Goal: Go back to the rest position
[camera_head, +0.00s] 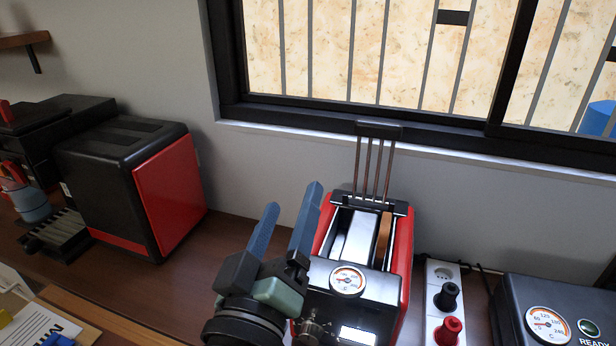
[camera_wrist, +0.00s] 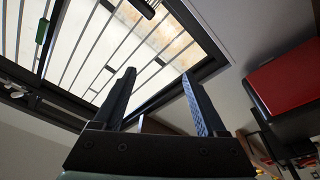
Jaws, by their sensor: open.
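My gripper (camera_head: 292,198) is open and empty. In the head view its two blue fingers point up, in front of and just left of the red and black toaster (camera_head: 403,250). The fingers also show in the wrist view (camera_wrist: 162,88), spread apart with nothing between them, with the window and wall behind them. Part of the toaster's left side is hidden behind my gripper in the head view. The toaster has a dial on its front, a slot on top and a tall rack of thin rods at its back.
A black and red machine (camera_head: 170,190) stands left on the wooden counter (camera_head: 235,235). A white power strip (camera_head: 440,275) with black and red plugs lies right of the toaster, beside a black appliance (camera_head: 560,300) with a dial. A barred window (camera_head: 400,60) is behind. Some bare counter lies left of my gripper.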

